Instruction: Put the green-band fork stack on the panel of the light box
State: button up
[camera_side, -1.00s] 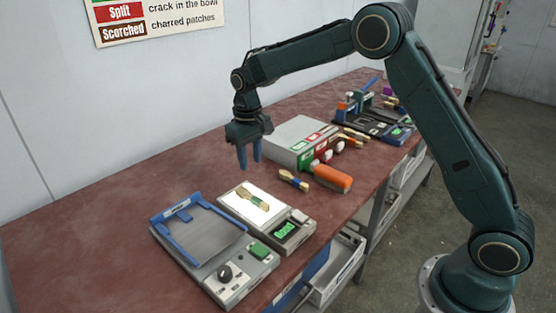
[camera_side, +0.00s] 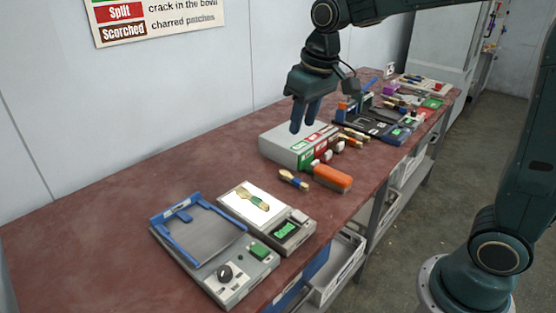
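A wooden fork stack with a green band (camera_side: 262,204) lies flat on the lit white panel of the light box (camera_side: 236,207). The light box has a small green-lit display (camera_side: 285,229) at its front right. My gripper (camera_side: 304,130) is up and to the right of the light box, in front of or above the grey box with coloured labels. Its two fingers point down, with a gap between them and nothing held. A second small wooden bundle with a dark band (camera_side: 293,181) lies on the table right of the light box.
A blue-framed press (camera_side: 208,240) with a knob and green button stands left of the light box. An orange-topped brush (camera_side: 331,177) lies beside the second bundle. The grey box (camera_side: 284,148) and further tools stand farther back. The table's left part is clear.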

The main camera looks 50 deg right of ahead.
jog(key=s+d+t, duration=0.1)
jog(key=s+t, duration=0.2)
jog(key=s, duration=1.8)
